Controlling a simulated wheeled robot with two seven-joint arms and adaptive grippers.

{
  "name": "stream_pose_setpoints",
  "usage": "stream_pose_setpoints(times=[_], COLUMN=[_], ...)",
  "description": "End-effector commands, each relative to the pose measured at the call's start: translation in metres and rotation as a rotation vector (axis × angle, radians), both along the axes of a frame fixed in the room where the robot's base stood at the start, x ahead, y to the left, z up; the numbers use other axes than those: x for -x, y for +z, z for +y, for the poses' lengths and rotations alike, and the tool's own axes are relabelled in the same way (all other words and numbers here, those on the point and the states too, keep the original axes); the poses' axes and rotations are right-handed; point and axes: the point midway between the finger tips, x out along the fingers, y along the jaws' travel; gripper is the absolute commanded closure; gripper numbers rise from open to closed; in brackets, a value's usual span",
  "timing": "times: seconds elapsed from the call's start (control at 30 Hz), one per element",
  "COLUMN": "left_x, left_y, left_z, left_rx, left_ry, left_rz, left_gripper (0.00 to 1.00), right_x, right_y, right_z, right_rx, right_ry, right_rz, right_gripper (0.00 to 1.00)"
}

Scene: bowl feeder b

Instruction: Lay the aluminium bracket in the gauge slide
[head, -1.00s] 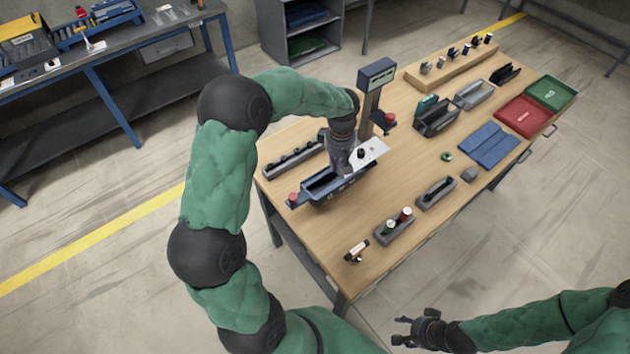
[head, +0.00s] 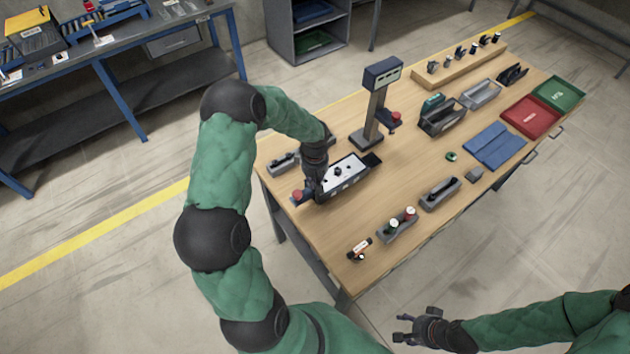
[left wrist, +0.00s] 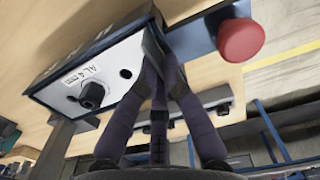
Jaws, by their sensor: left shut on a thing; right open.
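The aluminium bracket (head: 348,169) is a pale plate with dark holes and an "AL 4 mm" label. In the head view it lies about level within the dark blue gauge slide (head: 352,187). In the left wrist view the bracket (left wrist: 110,72) sits along the wall of the slide (left wrist: 80,52), with a black knob standing on or through it. My left gripper (head: 312,190) is at the slide's near left end, shut on the bracket's upturned end; its fingers (left wrist: 163,75) partly hide that end. Whether the bracket is fully seated I cannot tell. My right gripper (head: 408,327) is open and empty, off the table.
A red button (left wrist: 240,40) stands beside my left fingers. A gauge post with a display (head: 383,73) rises behind the slide. Grey holders (head: 440,195), a blue mat (head: 495,147) and red (head: 530,116) and green trays (head: 558,93) lie to the right.

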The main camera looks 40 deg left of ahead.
Motion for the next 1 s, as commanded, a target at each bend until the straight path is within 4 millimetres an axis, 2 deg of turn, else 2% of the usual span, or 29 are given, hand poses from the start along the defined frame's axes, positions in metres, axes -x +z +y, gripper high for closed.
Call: stream_pose_setpoints(times=[0.37, 0.47, 0.5, 0.87, 1.0], left_x=[-0.001, 0.000, 0.000, 0.000, -0.002], left_y=[-0.004, -0.003, -0.003, -0.002, 0.009], left_z=[0.000, 0.000, 0.000, 0.000, 0.001], left_rx=[-0.001, -0.001, -0.001, -0.001, -0.003], left_ry=[0.001, 0.001, 0.001, 0.001, 0.001], left_rz=[-0.002, -0.001, -0.001, -0.001, -0.004], left_gripper=[1.00, 0.72, 0.68, 0.68, 0.68], right_x=[0.000, 0.000, 0.000, 0.000, 0.000], right_y=[-0.004, -0.004, -0.004, -0.002, 0.000], right_z=[0.000, 0.000, 0.000, 0.000, 0.000], right_rx=[0.000, 0.000, 0.000, 0.000, 0.000], right_ry=[0.000, 0.000, 0.000, 0.000, 0.000], right_rz=[0.000, 0.000, 0.000, 0.000, 0.000], right_gripper=[0.45, 0.45, 0.45, 0.45, 0.45])
